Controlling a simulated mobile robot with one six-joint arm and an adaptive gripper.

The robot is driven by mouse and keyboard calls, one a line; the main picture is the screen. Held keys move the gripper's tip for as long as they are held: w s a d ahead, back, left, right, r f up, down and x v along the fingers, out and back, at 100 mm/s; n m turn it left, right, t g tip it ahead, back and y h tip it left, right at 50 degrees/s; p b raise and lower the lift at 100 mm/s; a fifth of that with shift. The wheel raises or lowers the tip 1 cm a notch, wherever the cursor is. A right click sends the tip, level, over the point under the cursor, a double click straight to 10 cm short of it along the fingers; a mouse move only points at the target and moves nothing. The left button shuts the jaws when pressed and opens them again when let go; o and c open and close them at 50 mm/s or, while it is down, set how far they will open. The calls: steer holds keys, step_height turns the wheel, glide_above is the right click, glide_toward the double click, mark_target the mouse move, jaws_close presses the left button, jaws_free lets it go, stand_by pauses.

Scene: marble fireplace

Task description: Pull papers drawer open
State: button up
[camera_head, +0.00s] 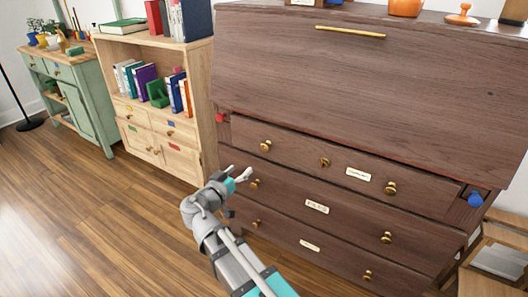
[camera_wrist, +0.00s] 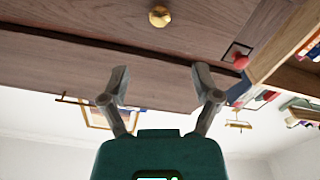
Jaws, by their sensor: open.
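A dark wood desk (camera_head: 350,75) has three drawers, all appearing shut: top (camera_head: 300,147), middle (camera_head: 285,197) and bottom (camera_head: 285,238). Each bears a small pale label, but I cannot read which says papers. The top drawer has a left brass knob (camera_head: 265,146) and a right one (camera_head: 390,188); the middle has a left knob (camera_head: 256,183) and a right one (camera_head: 386,237). My gripper (camera_head: 239,172) is open and empty in front of the desk's left side. In the wrist view, my gripper (camera_wrist: 161,82) shows spread fingers, with one brass knob (camera_wrist: 159,16) beyond them, untouched.
A red knob (camera_head: 220,118) and a blue knob (camera_head: 475,199) flank the top drawer. A light wood bookcase (camera_head: 195,100) stands close on the left, a green cabinet (camera_head: 90,110) beyond. Orange pottery (camera_head: 405,7) sits on the desk. Floor at left is clear.

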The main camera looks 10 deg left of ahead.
mark_target(263, 148)
steer(key=shift+w, duration=0.1)
steer(key=x, duration=1.3)
steer(key=shift+w+d, duration=0.15)
steer(key=shift+w, duration=0.15)
jaws_close()
stand_by(0.5)
